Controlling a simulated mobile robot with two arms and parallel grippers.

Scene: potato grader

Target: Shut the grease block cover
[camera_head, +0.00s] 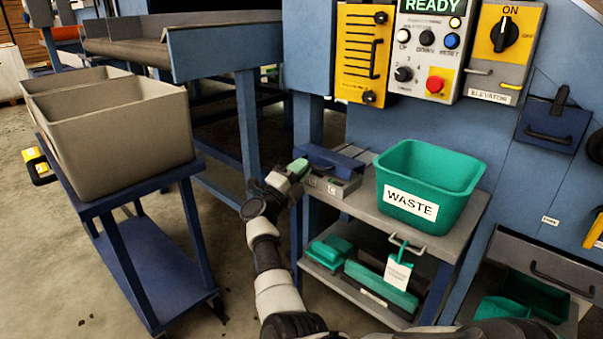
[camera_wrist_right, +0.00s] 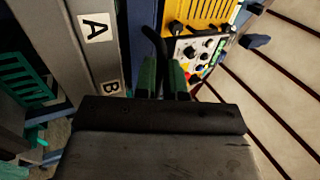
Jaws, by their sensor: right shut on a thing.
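The grease block (camera_head: 338,188) is a grey block with letter labels on the front left of the grey shelf. Its blue cover (camera_head: 326,158) stands at the back of it, and the labelled face is uncovered. In the right wrist view the block (camera_wrist_right: 68,30) shows labels A and B, with the blue cover (camera_wrist_right: 136,40) alongside. My right gripper (camera_head: 299,167) is at the left end of the cover. In the wrist view its green fingertips (camera_wrist_right: 164,80) are shut on the cover's dark handle (camera_wrist_right: 155,42). My left gripper is in neither view.
A green WASTE bin (camera_head: 450,190) stands right of the block on the same shelf (camera_head: 370,212). Green and dark items lie on the lower shelf. A blue cart (camera_head: 140,186) with grey bins stands at left. The control panel (camera_head: 427,50) is on the machine above.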

